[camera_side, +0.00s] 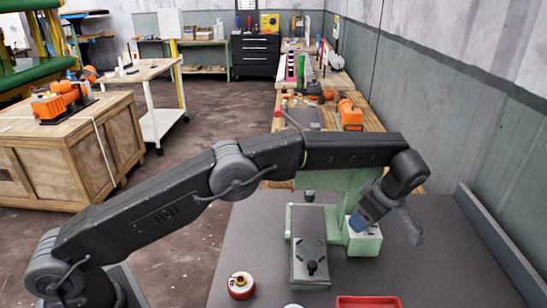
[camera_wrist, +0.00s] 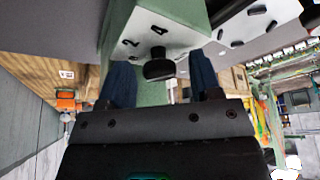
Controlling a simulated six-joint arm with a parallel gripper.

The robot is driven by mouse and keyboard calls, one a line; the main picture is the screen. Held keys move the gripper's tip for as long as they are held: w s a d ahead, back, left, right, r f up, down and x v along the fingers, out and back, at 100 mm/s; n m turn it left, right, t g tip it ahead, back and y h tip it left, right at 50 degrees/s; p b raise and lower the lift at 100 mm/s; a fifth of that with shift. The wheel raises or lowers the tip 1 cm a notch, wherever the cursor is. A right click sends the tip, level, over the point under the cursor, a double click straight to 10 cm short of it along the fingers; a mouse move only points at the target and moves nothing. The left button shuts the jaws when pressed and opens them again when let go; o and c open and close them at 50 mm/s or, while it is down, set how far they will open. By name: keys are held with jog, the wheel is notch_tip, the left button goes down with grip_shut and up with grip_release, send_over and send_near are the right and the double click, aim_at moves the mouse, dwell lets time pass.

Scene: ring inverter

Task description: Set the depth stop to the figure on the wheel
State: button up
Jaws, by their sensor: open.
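A green machine (camera_side: 338,183) stands on the grey bench with a white plate (camera_side: 366,241) low on its right side. In the wrist view, the white plate (camera_wrist: 185,45) carries the figures 2 and 4 and a black knob (camera_wrist: 158,70). My gripper (camera_wrist: 160,60) is open, its two blue fingers on either side of the knob in the picture; I cannot tell whether they touch it. In the side view, my gripper (camera_side: 359,222) is close to the plate and hides part of it. No figure on a wheel is readable.
A dark plate with a black knob (camera_side: 311,267) lies on the machine's front. A red and white round pot (camera_side: 240,286) and a red tray (camera_side: 368,302) are near the bench's front. A grey rail (camera_side: 490,240) runs along the right edge. The bench right of the machine is clear.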

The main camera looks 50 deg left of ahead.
jog(key=m+t, duration=0.1)
jog(key=m, duration=0.2)
jog(key=m+t, duration=0.1)
jog(key=m, duration=0.2)
jog(key=shift+s+r+h, duration=0.1)
jog(key=shift+s+h, duration=0.05)
jog(key=shift+h, duration=0.15)
jog(key=m, duration=0.2)
jog(key=m+t+h, duration=0.1)
jog(key=m, duration=0.2)
jog(key=shift+a+t+h, duration=0.15)
jog(key=shift+t+h, duration=0.15)
jog(key=v, duration=1.4)
jog(key=s+a+r+m, duration=0.2)
jog(key=s+a+r, duration=0.1)
jog(key=s+a, duration=0.4)
jog(key=s+a+r+m+h, duration=0.1)
jog(key=s+a+r, duration=0.3)
jog(key=s+a, duration=0.4)
jog(key=shift+s+m+t+h, duration=0.35)
jog(key=shift+s+m, duration=0.25)
jog(key=shift+s, duration=0.35)
jog(key=shift+a, duration=0.15)
jog(key=s+a+f+m, duration=0.1)
jog(key=s+a+f, duration=0.1)
jog(key=s, duration=0.4)
jog(key=s+a+f+m+t, duration=0.1)
jog(key=s+a+f, duration=0.1)
jog(key=s, duration=0.5)
jog(key=shift+f, duration=0.9)
